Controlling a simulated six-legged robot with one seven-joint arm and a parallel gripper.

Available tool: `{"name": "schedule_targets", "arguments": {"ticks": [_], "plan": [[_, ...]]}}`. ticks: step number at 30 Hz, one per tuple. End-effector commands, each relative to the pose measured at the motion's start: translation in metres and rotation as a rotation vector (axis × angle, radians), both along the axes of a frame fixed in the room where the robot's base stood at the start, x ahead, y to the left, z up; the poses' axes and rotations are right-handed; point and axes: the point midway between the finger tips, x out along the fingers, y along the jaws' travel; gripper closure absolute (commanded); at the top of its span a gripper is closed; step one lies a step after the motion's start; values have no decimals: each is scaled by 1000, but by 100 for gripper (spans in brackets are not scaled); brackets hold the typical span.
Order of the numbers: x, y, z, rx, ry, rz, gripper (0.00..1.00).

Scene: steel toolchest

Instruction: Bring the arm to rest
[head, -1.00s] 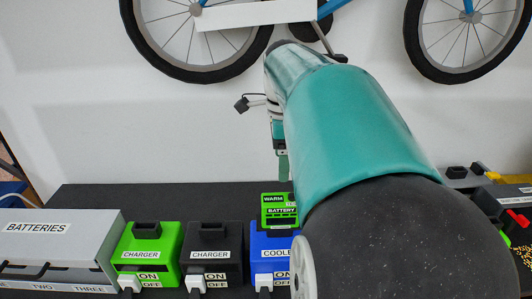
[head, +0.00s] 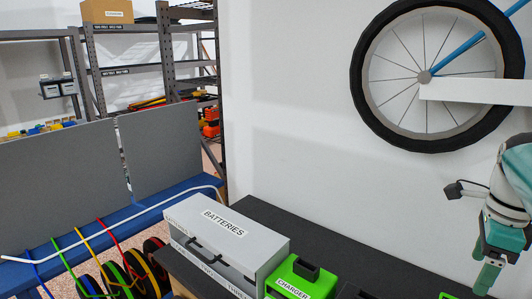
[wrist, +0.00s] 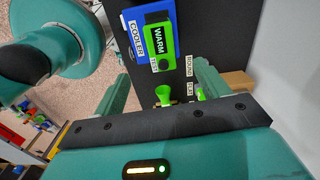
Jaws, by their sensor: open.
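My gripper (head: 488,274) hangs at the right edge of the head view, pointing down above the dark bench, with part of my teal arm above it. In the wrist view my gripper (wrist: 164,75) has its two teal fingers spread apart with nothing held between them. The gripper is apart from both as far as I can tell.
On the bench stand a grey BATTERIES box (head: 226,240) and a green charger (head: 299,281). A bicycle wheel (head: 437,77) hangs on the wall above. Shelving (head: 160,60) and a blue bench with grey panels (head: 60,175) are at left.

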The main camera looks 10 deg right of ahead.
Motion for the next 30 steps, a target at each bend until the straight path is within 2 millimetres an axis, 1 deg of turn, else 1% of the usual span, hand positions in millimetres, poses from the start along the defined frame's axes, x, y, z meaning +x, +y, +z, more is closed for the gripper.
{"name": "schedule_targets", "arguments": {"ticks": [2,5,7,10,13,14,15,18,21,24,27,30], "plan": [[8,17,-3,-7,-26,127,26],[21,53,-10,-35,-80,402,26],[31,86,-17,-69,-123,641,26],[39,133,-27,-136,-176,990,26],[41,180,-39,-221,-217,1333,26],[40,193,-43,-249,-225,1434,26],[38,211,-48,-291,-236,1567,26],[31,250,-62,-402,-249,1876,26],[24,276,-74,-501,-245,2111,26],[19,291,-82,-567,-234,2251,26],[17,296,-85,-593,-228,2305,26],[17,296,-85,-594,-227,2310,26]]}}
